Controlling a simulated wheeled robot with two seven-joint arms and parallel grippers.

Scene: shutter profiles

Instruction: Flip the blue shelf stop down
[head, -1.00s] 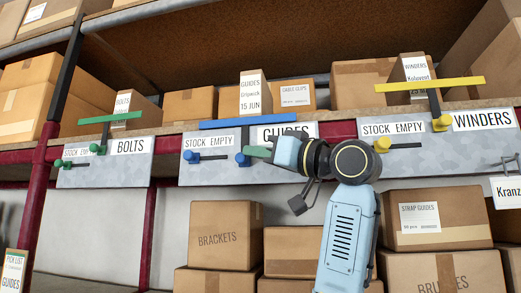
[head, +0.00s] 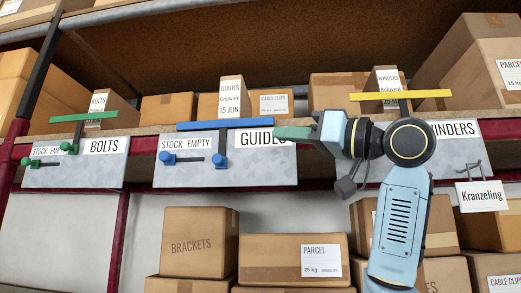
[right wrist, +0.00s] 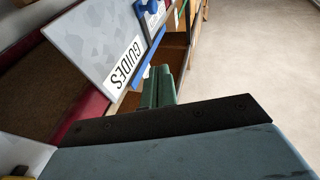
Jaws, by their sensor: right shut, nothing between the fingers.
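The blue shelf stop has a long blue bar (head: 239,124) standing level above the GUIDES plate (head: 170,181). A dark upright post joins it to a blue pivot knob (head: 219,161) on the plate. The stop is up. My right gripper (head: 284,132) is shut and empty, its green fingers pointing left just below the bar's right end. I cannot tell if they touch it. In the right wrist view, the shut fingers (right wrist: 162,88) are beside the GUIDES label, with part of the blue bar (right wrist: 153,50) beyond. My left gripper is not in view.
A green stop (head: 83,117) stands up at the left over BOLTS. A yellow stop (head: 400,95) stands up at the right over WINDERS, partly behind my right arm. Cartons sit on the shelf behind the stops. More cartons, including BRACKETS (head: 199,243), stand below.

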